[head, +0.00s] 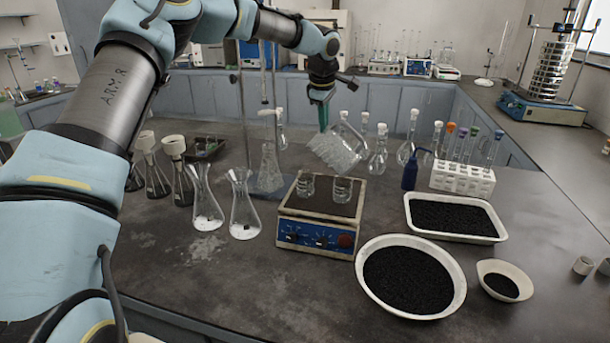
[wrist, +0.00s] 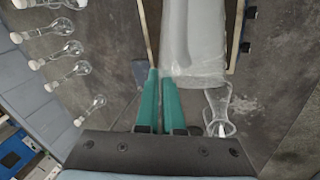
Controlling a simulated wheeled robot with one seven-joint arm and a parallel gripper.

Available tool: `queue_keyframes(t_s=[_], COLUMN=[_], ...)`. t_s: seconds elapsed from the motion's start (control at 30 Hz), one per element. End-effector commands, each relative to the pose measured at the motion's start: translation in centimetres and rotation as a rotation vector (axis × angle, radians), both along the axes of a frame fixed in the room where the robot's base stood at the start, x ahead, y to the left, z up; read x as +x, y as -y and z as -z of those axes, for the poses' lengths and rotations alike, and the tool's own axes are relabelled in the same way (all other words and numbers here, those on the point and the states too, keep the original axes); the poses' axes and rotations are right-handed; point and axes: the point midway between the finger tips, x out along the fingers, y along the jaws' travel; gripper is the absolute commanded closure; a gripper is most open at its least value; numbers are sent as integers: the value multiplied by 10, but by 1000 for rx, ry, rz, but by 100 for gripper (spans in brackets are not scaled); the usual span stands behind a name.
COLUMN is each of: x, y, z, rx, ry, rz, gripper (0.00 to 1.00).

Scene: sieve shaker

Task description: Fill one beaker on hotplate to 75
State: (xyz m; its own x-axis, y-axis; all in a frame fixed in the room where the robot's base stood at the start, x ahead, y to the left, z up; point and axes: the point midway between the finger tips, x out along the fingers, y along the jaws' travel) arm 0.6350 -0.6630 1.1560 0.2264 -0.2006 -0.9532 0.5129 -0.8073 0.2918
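The hotplate (head: 322,230) stands on the bench and has a blue front panel with knobs. Two small clear beakers stand on its dark top, a left beaker (head: 305,186) and a right beaker (head: 342,190); how full they are is too small to tell. My gripper (head: 323,122), with teal fingers, is above and behind the hotplate. It is shut on a large clear glass vessel (head: 338,150), held tilted in the air above the beakers. The wrist view shows the fingers (wrist: 160,100) close together against the vessel (wrist: 194,45). Its contents are unclear.
Flasks (head: 244,205) stand left of the hotplate. A white dish of black grains (head: 362,270) and a white tray (head: 410,217) are to its right. A blue wash bottle (head: 411,172), a test tube rack (head: 462,180) and stoppered flasks stand behind.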

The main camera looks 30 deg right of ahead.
Motion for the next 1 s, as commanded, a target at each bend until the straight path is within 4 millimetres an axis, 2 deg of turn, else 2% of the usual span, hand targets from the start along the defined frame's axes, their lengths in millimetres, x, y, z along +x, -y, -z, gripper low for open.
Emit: queue_keyframes(t_s=[1.0], x=[2], y=[-2], z=[4], rx=[-43], ry=[-37], rz=[-3], gripper=[100])
